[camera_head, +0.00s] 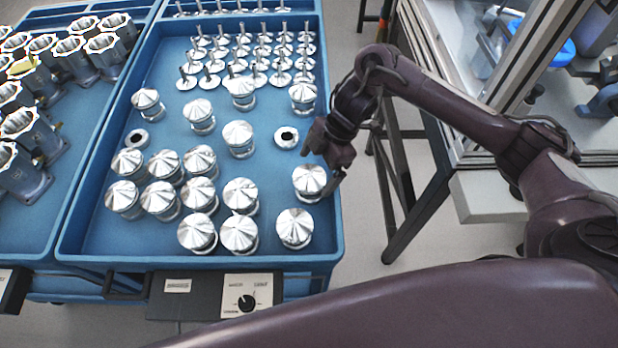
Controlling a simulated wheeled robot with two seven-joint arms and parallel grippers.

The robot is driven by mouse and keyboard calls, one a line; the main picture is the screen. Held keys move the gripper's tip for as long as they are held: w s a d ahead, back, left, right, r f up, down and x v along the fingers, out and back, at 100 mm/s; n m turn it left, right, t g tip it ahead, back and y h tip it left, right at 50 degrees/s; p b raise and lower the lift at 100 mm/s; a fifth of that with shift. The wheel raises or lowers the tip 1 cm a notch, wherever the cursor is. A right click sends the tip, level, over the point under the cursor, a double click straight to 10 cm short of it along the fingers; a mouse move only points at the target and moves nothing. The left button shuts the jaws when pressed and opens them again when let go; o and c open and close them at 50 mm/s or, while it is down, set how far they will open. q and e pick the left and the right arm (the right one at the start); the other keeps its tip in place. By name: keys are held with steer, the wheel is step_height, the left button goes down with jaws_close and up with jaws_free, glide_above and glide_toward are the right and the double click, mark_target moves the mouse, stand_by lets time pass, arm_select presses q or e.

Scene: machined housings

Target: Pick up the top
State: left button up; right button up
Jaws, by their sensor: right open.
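Several shiny metal tops with cone-shaped upper faces stand in the blue tray (100,222). One top (309,180) is at the tray's right side, directly by my right gripper (319,168). My right gripper is open, with its fingers at the upper right of this top. I cannot tell whether the fingers touch it. Another top (295,227) stands just below it in the picture, and one more (302,96) stands farther back along the right wall. My left gripper is not in view.
Small flanged stems (245,50) fill the back of the tray. Two ring-shaped parts (287,138) lie among the tops. A left tray holds grey housings (22,160). A control box with a knob (247,297) is at the front. A table (480,197) stands at right.

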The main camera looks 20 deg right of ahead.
mark_target(314, 171)
steer(key=x, duration=0.4)
steer(key=shift+w+p, duration=0.1)
steer(key=shift+p, duration=0.25)
steer(key=shift+f, duration=0.15)
steer(key=c, duration=1.1)
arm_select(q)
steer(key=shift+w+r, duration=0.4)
arm_select(e)
steer(key=shift+c, duration=0.5)
